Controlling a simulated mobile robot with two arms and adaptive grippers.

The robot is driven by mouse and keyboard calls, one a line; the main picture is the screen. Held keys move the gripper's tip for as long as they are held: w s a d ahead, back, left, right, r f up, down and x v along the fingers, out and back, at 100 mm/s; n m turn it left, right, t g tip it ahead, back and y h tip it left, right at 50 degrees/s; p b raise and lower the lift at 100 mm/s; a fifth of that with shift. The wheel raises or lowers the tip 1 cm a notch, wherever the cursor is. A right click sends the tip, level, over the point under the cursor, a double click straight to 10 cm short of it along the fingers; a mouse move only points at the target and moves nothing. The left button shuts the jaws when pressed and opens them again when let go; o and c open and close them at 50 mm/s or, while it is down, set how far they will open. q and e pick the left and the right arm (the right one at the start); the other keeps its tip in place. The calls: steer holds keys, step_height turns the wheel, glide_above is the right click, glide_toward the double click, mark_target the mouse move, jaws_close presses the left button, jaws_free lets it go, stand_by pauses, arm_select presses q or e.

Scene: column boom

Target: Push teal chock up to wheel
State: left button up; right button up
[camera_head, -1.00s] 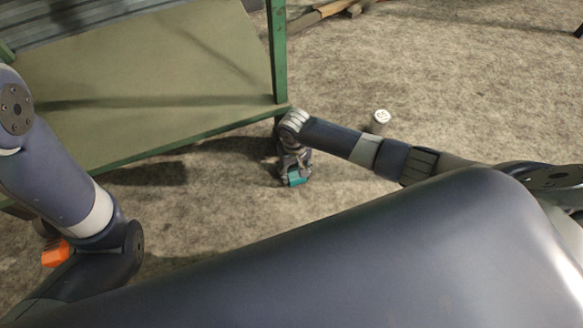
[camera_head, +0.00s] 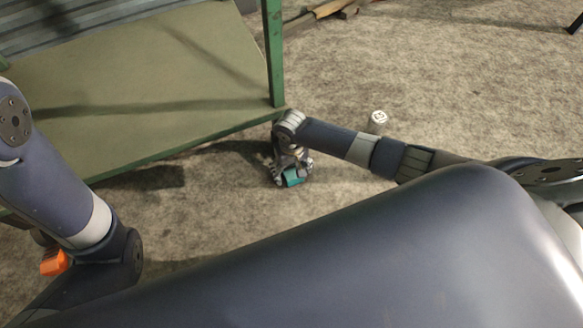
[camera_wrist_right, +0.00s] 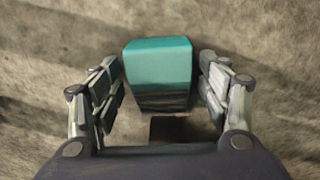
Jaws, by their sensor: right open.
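The teal chock (camera_head: 293,177) is on the concrete floor near the front corner of the green-framed bench. In the right wrist view the chock (camera_wrist_right: 158,70) is between my fingers, with a gap on each side. My right gripper (camera_head: 291,170) points down at the floor and is open around the chock, without visibly gripping it. It also shows in the right wrist view (camera_wrist_right: 160,88), fingers spread. I cannot make out a wheel in either view. My left arm is at the left edge; its gripper is not visible.
The green-framed bench (camera_head: 150,85) stands at the upper left, its leg (camera_head: 273,55) just beyond my right gripper. An orange block (camera_head: 54,262) is partly behind my left arm. A pale-topped cylinder (camera_head: 378,121) stands behind my right arm. Wood pieces (camera_head: 325,10) lie at the back.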

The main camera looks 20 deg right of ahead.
mark_target(292, 169)
step_height(292, 169, up, 12)
stand_by(0.6)
steer(key=shift+s, duration=0.1)
stand_by(0.4)
